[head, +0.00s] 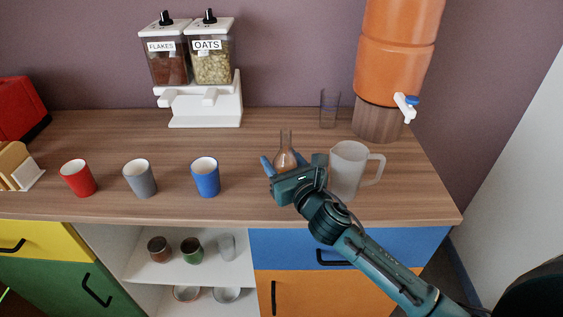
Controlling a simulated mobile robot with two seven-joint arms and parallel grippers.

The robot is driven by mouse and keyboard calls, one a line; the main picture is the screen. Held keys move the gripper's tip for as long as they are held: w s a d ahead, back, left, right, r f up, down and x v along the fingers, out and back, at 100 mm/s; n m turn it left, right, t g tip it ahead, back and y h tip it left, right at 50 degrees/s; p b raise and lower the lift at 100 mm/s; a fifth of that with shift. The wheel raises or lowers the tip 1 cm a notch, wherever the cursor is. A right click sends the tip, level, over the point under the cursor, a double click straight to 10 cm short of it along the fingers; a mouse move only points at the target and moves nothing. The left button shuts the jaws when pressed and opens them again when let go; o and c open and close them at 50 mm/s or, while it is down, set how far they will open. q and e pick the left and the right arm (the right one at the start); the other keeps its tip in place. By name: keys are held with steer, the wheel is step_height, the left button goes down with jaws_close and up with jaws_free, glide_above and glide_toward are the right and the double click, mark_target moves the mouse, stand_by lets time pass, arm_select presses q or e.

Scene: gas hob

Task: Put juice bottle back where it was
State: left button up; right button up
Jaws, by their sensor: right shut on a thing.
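I cannot tell whether the bottle's base touches the counter. My left gripper is not in view.
A frosted pitcher (347,170) stands close to the right of my gripper. A clear glass (329,109) and an orange dispenser (399,50) are behind. Blue (205,178), grey (140,180) and red (77,178) cups stand left. A cereal dispenser (205,104) stands at the back.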

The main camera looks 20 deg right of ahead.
steer(key=shift+f, duration=0.1)
steer(key=o, duration=1.2)
steer(key=s, duration=0.3)
steer(key=s+d, duration=0.1)
steer(key=s, duration=0.3)
steer(key=s+d, duration=0.1)
steer(key=s, duration=0.3)
steer(key=shift+b, duration=0.35)
steer(key=shift+s+d+r, duration=0.15)
steer(key=shift+s+r, duration=0.05)
steer(key=shift+s, duration=0.2)
